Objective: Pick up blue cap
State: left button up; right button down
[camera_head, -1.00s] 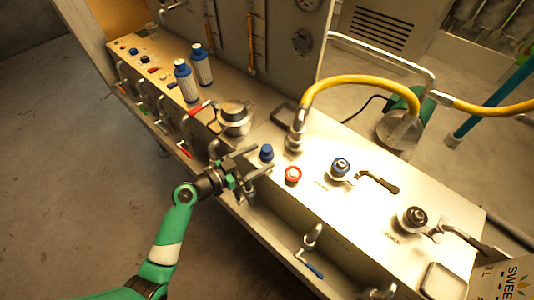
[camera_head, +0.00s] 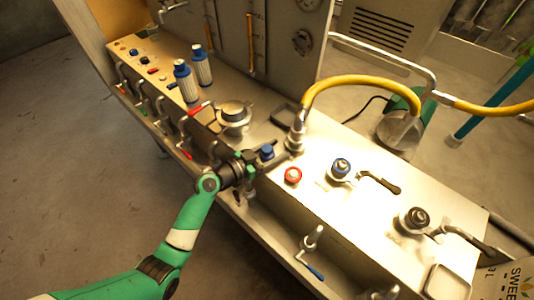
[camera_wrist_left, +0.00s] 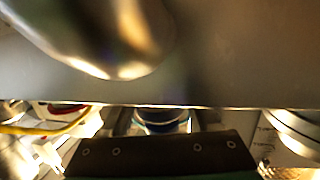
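The blue cap (camera_head: 267,151) stands upright on the pale bench top, beside the red-and-white ring. My left gripper (camera_head: 268,159) is at the cap, with its fingers open and reaching to either side of it; contact is too small to tell. In the left wrist view the cap (camera_wrist_left: 162,126) shows as a dark blue band, partly hidden behind a dark bracket with screws and below a large grey shape. My right gripper is not in view.
A red ring (camera_head: 293,175) lies just right of the cap. A metal fitting with a yellow hose (camera_head: 360,80) rises close behind. A round metal lid (camera_head: 235,113), two blue-and-white cylinders (camera_head: 186,82) and several front levers stand nearby. A blue-topped valve (camera_head: 341,166) is further right.

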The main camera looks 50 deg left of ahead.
pick_arm(q)
grip_shut()
